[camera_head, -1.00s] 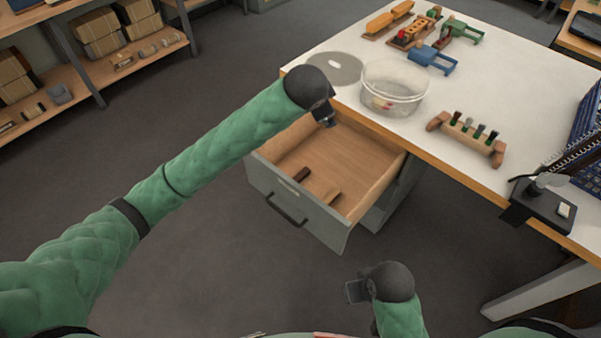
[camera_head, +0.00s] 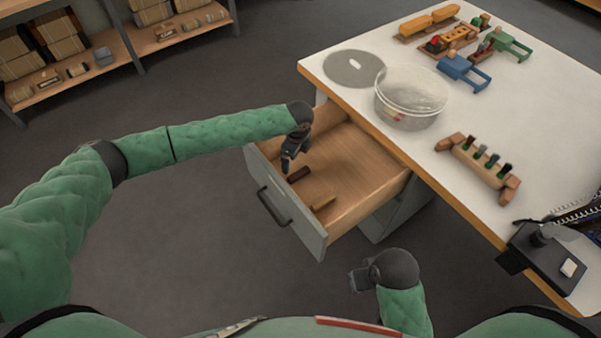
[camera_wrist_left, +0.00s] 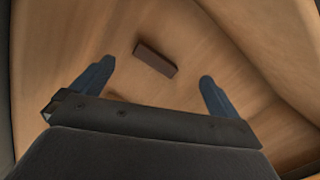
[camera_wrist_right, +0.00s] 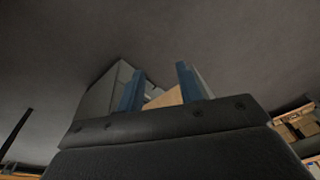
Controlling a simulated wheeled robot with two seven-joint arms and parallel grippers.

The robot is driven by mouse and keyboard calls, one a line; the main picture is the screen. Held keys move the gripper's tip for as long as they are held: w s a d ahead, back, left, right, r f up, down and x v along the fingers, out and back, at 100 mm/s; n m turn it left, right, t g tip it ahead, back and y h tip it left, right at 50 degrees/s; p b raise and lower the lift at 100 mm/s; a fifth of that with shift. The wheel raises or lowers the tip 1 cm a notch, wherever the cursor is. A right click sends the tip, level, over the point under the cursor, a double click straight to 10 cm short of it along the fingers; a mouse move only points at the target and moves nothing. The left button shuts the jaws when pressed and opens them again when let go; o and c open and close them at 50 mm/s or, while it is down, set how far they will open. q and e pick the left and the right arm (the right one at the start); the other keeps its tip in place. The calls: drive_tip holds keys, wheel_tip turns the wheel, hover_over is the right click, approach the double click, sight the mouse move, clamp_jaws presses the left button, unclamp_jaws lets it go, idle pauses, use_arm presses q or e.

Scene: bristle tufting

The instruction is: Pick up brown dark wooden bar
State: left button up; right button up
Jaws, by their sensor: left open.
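The dark brown wooden bar (camera_head: 299,174) lies on the floor of the open drawer (camera_head: 354,180), near its front left side. It also shows in the left wrist view (camera_wrist_left: 155,58), lying flat ahead of the fingers and between their lines. My left gripper (camera_head: 287,167) is inside the drawer area, pointing down, just left of the bar. Its fingers (camera_wrist_left: 157,70) are wide apart with nothing between them. My right gripper (camera_head: 355,280) hangs outside the drawer at the lower right. Its fingers stand apart and empty in the right wrist view (camera_wrist_right: 160,70).
A lighter wooden bar (camera_head: 323,203) lies in the drawer nearer its front right. The grey drawer front has a dark handle (camera_head: 274,207). The white table (camera_head: 450,115) beside the drawer holds a clear tub (camera_head: 411,98) and a wooden rack with tufts (camera_head: 478,166).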

sight(299, 173)
use_arm(q)
drive_tip(key=shift+d+f+m, duration=0.15)
drive_tip(key=shift+d+m, duration=0.05)
drive_tip(key=shift+m, duration=0.4)
drive_tip(key=shift+s+d+m+g, duration=0.2)
drive_tip(key=shift+s+m+g, duration=0.1)
drive_tip(key=shift+m, duration=0.3)
drive_tip(key=shift+a+m+h, duration=0.1)
drive_tip(key=shift+m+h, duration=0.2)
drive_tip(key=shift+m, duration=0.6)
drive_tip(key=shift+f+m, duration=0.15)
drive_tip(key=shift+m, duration=0.15)
drive_tip(key=shift+f+p, duration=0.4)
drive_tip(key=shift+f, duration=0.85)
drive_tip(key=f, duration=0.1)
drive_tip(key=f+p, duration=0.1)
drive_tip(key=f, duration=0.2)
drive_tip(key=shift+s+d, duration=0.1)
drive_tip(key=shift+d, duration=0.15)
drive_tip(key=shift+f+p, duration=0.3)
drive_tip(key=shift+f, duration=0.15)
use_arm(e)
wheel_tip(299, 173, down, 10)
drive_tip(key=w, duration=0.2)
use_arm(q)
drive_tip(key=shift+c, duration=0.4)
